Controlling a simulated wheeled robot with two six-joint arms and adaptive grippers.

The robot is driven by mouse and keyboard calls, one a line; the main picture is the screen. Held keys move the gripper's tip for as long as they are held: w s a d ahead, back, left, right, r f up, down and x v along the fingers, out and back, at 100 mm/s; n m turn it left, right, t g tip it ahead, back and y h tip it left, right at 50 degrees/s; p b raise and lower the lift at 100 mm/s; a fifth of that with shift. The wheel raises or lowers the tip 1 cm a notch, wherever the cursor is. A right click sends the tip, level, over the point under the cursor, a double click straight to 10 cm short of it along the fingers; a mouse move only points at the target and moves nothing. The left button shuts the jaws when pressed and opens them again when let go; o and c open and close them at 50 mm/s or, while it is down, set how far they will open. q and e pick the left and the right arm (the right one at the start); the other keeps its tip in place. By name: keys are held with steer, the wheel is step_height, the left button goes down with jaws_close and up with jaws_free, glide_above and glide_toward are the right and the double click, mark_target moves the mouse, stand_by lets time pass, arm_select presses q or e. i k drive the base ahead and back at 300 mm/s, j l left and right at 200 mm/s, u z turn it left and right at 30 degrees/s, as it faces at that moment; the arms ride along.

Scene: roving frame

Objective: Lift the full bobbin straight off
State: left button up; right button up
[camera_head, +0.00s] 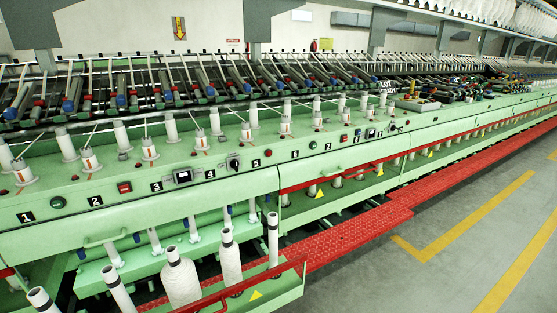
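A wide white bobbin (181,281), the fullest-looking of the front group, stands upright in the lower front of the machine, with a dark-topped tube end sticking up. A slimmer wound bobbin (230,262) stands to its right, and a thin one (272,240) stands further right. To its left are a thin white bobbin (118,289) and another (43,301) cut off by the bottom edge. The foot of the wide bobbin is low in the picture, near the red rail. Neither of my grippers is in view.
A red rail (232,293) runs in front of the bobbins on an opened green front section (280,292). The green machine panel (130,205) with numbered controls overhangs behind them. A red walkway (350,235) extends right, and the grey floor (400,290) beyond is clear.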

mark_target(179, 278)
steer(key=j+u, duration=0.15)
steer(key=j, duration=1.4)
